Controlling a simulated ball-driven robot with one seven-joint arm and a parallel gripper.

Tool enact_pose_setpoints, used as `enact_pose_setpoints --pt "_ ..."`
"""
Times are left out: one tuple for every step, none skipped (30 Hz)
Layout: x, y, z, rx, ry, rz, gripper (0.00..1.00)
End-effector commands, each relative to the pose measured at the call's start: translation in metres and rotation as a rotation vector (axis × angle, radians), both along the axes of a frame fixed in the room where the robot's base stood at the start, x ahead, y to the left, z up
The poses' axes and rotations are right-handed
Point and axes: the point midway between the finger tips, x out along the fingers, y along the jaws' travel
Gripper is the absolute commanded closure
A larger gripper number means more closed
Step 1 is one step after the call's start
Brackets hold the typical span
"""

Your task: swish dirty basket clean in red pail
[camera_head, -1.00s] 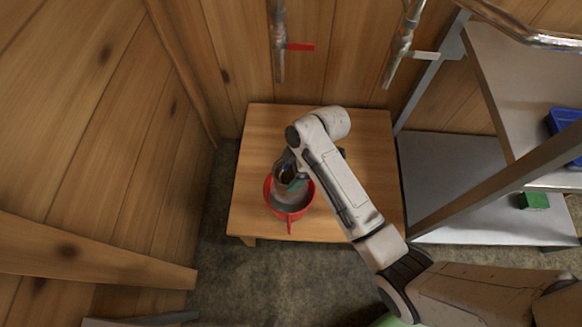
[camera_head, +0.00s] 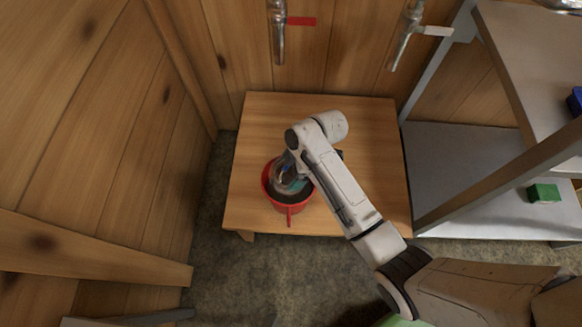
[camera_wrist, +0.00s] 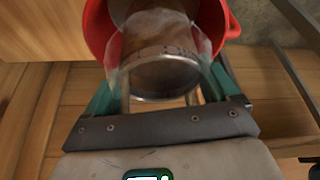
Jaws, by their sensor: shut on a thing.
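The red pail (camera_head: 290,209) stands upright on the wooden table, its handle toward me. Its inside looks dark around the basket. My gripper (camera_head: 287,178) reaches down into the pail from above. In the wrist view, the gripper (camera_wrist: 161,72) is shut on the basket (camera_wrist: 160,72), a greyish, partly see-through cylinder with a metal rim. The rim faces the gripper. The basket's far end is inside the red pail (camera_wrist: 99,30) and partly hidden. I cannot tell how dirty the basket is.
The wooden table (camera_head: 350,205) has bare room right of the pail. Two taps hang on the wall behind, one with a red lever (camera_head: 301,21), one with a white lever (camera_head: 438,30). A metal shelf (camera_head: 455,175) at the right holds a green block (camera_head: 543,193).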

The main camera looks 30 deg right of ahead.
Motion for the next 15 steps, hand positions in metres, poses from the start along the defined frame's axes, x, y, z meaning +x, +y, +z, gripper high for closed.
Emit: enact_pose_setpoints --pt "0.0 0.0 -0.008 0.0 -0.001 0.0 0.65" --pt "0.0 0.0 -0.01 0.0 -0.001 0.0 0.65" --pt "0.0 0.0 -0.014 0.0 -0.001 0.0 0.65" --pt "0.001 0.0 -0.017 0.001 -0.001 0.0 0.65" --pt "0.001 0.0 -0.02 0.0 -0.001 0.0 0.65" --pt "0.0 0.0 -0.023 0.0 -0.001 0.0 0.65" --pt "0.0 0.0 -0.026 0.0 -0.001 0.0 0.65" --pt "0.0 0.0 -0.029 0.0 -0.001 0.0 0.65" --pt "0.0 0.0 -0.032 0.0 0.0 0.0 0.65" --pt "0.0 0.0 -0.035 0.0 0.0 0.0 0.65" --pt "0.0 0.0 -0.037 0.0 -0.001 0.0 0.65" --pt "0.0 0.0 -0.041 0.0 -0.001 0.001 0.65" --pt "0.001 0.0 -0.044 0.0 -0.001 0.001 0.65" --pt "0.001 0.0 -0.047 0.0 -0.002 0.001 0.65" --pt "0.001 0.0 -0.05 0.0 -0.002 0.001 0.65"
